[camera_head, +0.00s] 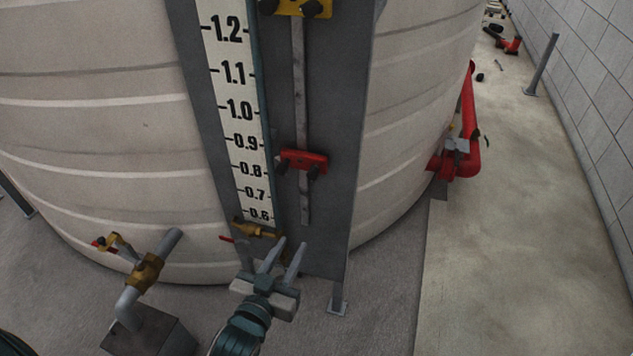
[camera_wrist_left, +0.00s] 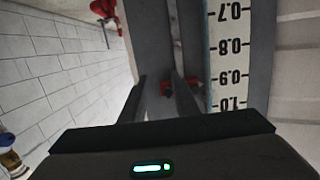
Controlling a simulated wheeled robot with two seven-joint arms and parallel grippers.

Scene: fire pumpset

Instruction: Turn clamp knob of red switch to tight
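The red switch (camera_head: 303,160) is a small red block on the vertical metal strip, right of the scale at about 0.8 to 0.9. Dark knobs (camera_head: 314,172) show on its lower side; how tight they are cannot be told. My left gripper (camera_head: 292,242) is below the switch in the head view, fingers pointing up, apart, with nothing between them. In the left wrist view the red switch (camera_wrist_left: 181,88) is partly hidden behind a finger of my left gripper (camera_wrist_left: 160,84). The gripper appears apart from the switch. My right gripper is not in view.
The scale board (camera_head: 240,120) and grey panel (camera_head: 335,150) stand before the large beige tank (camera_head: 90,130). A yellow switch (camera_head: 300,6) sits higher on the strip. Brass valves (camera_head: 148,270) and a grey pipe stand lower left. A red pipe (camera_head: 468,130) is at right.

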